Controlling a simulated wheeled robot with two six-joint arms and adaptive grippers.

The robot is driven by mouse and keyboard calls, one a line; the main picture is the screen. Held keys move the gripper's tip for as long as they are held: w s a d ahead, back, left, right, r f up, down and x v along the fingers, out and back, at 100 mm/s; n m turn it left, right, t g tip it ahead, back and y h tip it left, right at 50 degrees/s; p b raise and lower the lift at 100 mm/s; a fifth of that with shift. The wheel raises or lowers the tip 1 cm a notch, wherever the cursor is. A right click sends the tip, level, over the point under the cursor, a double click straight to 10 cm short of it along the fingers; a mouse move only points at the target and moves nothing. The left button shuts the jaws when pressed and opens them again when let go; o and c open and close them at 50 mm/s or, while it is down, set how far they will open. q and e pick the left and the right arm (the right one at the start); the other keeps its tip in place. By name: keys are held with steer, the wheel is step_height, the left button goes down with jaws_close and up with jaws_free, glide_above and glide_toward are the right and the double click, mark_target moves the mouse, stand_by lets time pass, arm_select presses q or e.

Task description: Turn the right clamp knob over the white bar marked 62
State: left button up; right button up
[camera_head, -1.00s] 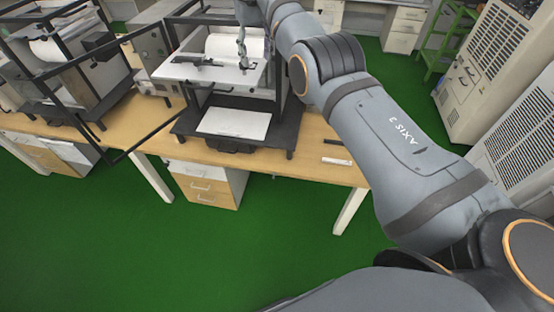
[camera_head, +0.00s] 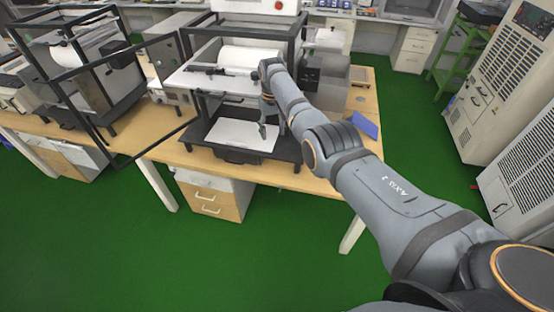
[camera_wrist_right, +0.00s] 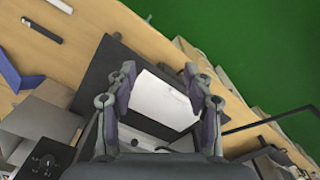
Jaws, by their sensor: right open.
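The test frame on the bench has a white upper plate (camera_head: 235,84) with a dark clamp bar (camera_head: 215,71) on it and a white roller (camera_head: 250,56) behind. No 62 mark is legible, and I cannot make out the right clamp knob. My right gripper (camera_head: 263,132) is in front of the upper plate's right part, pointing down over the lower white sheet (camera_head: 238,134). In the right wrist view its two fingers (camera_wrist_right: 160,72) are apart with nothing between them, and the white sheet (camera_wrist_right: 160,100) lies beyond. My left gripper is out of view.
Black frame posts (camera_head: 292,55) and a grey box (camera_head: 325,78) stand right of the plate. A blue object (camera_head: 365,125) lies at the bench's right end. Another black-framed machine (camera_head: 90,70) stands left. Green floor (camera_head: 290,245) is open in front.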

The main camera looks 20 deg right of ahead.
step_height(320, 180, down, 12)
steer(key=s+b, duration=0.1)
steer(key=s, duration=0.1)
steer(key=shift+s+d, duration=0.25)
steer(key=shift+d, duration=0.1)
steer(key=s+d+f+b, duration=0.1)
steer(key=s+f+b, duration=0.1)
steer(key=s+f, duration=0.75)
steer(key=s+d+f+b, duration=0.1)
steer(key=s+f, duration=0.3)
steer(key=f, duration=1)
steer(key=s+d+f+b, duration=0.1)
steer(key=s+f+b, duration=0.1)
steer(key=s+f, duration=0.7)
steer(key=s+f+b, duration=0.1)
steer(key=s+f, duration=0.5)
steer(key=s, duration=0.5)
steer(key=s+d+f+b, duration=0.1)
steer(key=s+f, duration=0.5)
steer(key=s, duration=0.5)
steer(key=s+d+f+t+b, duration=0.1)
steer(key=s+f+b, duration=0.1)
steer(key=s+f, duration=0.4)
steer(key=s, duration=0.5)
steer(key=shift+h, duration=0.4)
steer(key=shift+s, duration=0.1)
steer(key=shift+c, duration=0.4)
